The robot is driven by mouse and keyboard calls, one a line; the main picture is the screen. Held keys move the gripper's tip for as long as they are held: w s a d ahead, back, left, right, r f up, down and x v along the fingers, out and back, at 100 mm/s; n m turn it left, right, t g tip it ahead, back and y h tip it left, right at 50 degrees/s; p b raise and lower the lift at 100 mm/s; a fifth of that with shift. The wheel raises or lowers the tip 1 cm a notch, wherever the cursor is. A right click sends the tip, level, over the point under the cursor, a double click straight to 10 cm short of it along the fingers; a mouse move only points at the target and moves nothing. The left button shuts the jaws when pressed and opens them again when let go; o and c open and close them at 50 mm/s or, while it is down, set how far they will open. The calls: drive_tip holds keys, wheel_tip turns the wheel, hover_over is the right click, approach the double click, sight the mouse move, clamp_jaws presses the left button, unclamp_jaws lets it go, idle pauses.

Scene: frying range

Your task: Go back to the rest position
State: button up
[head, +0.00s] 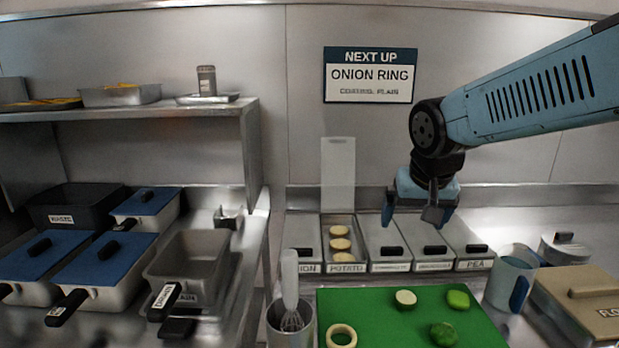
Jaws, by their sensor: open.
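My gripper (418,218) hangs from the blue arm at right of centre in the head view. Its jaws point down and are open with nothing between them. It is above the lidded bins (388,240) at the back of the counter, apart from them. On the green board (380,328) in front lie an onion ring (341,336), a pale cut slice with a green edge (405,298), a green piece (458,299) and a green broccoli-like piece (444,334).
The potato bin (345,267) stands open with pale slices inside, its lid (338,172) upright behind. A whisk (291,305) stands in a metal pot at front centre. Blue-lidded pans (105,258) fill the left. A jug (511,275) and a flour box (580,298) stand right.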

drive_tip(key=s+d+r+n, duration=0.1)
drive_tip(key=s+d+r, duration=0.1)
drive_tip(key=s, duration=0.8)
drive_tip(key=shift+s+d+t, duration=0.3)
drive_tip(key=shift+d+t, duration=0.1)
drive_tip(key=shift+d, duration=0.5)
